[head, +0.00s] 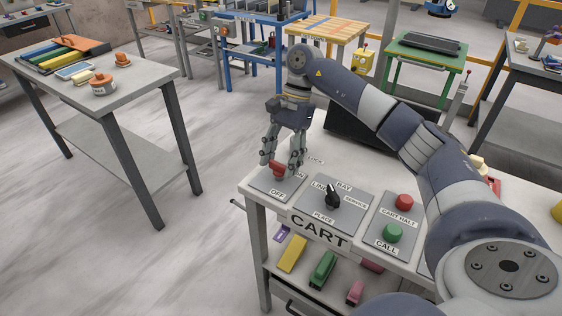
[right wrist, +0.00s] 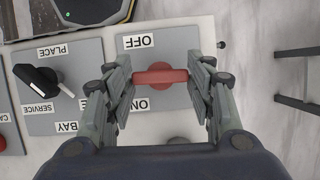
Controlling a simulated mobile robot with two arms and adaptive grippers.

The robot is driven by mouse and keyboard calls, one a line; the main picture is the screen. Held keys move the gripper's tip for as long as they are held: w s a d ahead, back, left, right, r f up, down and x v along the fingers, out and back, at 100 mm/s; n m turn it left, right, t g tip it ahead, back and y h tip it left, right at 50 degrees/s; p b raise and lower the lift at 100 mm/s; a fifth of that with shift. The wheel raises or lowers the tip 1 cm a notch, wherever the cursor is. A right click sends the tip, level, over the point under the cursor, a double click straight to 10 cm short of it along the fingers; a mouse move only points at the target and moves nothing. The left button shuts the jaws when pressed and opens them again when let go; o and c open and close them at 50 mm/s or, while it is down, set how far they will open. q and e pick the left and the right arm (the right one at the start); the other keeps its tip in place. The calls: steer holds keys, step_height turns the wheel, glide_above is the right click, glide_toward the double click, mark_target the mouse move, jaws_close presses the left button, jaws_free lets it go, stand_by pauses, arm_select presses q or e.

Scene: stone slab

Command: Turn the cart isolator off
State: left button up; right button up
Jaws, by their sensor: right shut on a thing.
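The cart isolator is a red handle (head: 277,169) on a grey plate (head: 263,183) at the left end of the panel marked CART. Its OFF label (head: 278,195) is on the near side, and the ON label is partly hidden behind the fingers in the head view. My right gripper (head: 281,164) reaches down over the handle. In the right wrist view the red handle (right wrist: 160,77) lies crosswise between the two fingers, which are shut on its ends. The OFF label (right wrist: 139,41) and ON label (right wrist: 134,105) show there beside it. My left gripper is out of view.
A black selector knob (head: 333,197) sits on the plate to the right. Beyond it are a red CART HALT button (head: 404,202) and a green CALL button (head: 392,233). Coloured blocks lie on the shelf below. Open floor lies left of the cart table.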

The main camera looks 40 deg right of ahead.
steer(key=shift+n, duration=0.3)
stand_by(0.4)
steer(key=o, duration=1.1)
steer(key=shift+c, duration=0.2)
steer(key=v, duration=1.2)
steer(key=shift+w+a, duration=0.1)
steer(key=shift+w, duration=0.05)
